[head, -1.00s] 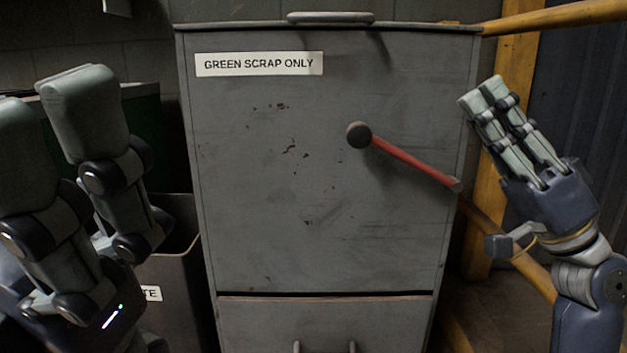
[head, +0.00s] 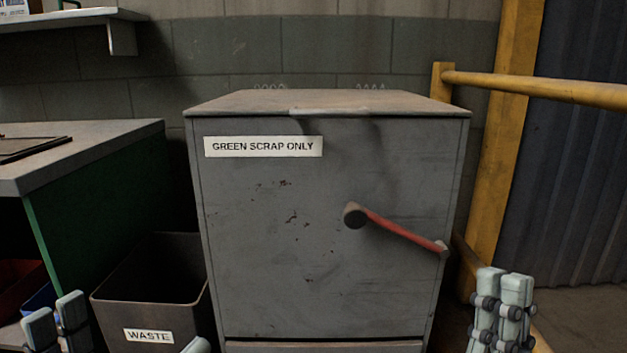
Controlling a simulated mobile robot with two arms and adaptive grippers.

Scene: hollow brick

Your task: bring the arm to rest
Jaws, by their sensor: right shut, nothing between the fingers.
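My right gripper (head: 501,285) is at the lower right, in front of the yellow post's foot. Its pale fingers point up, lie close together and hold nothing. My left gripper (head: 122,328) shows only by its fingertips at the bottom left. Two tips are at the left and one is farther right, in front of the waste bin, with a wide gap between them. Its palm is out of view. The grey scrap cabinet (head: 270,270) stands in the middle, labelled GREEN SCRAP ONLY. Its red lever (head: 400,230) slopes down to the right from a dark round hub. Both grippers are apart from the lever.
A black bin (head: 185,285) labelled WASTE stands left of the cabinet. A grey-topped bench (head: 100,150) with a green side is at the left, below a wall shelf (head: 75,17). A yellow post (head: 505,130) and rail (head: 540,88) stand at the right.

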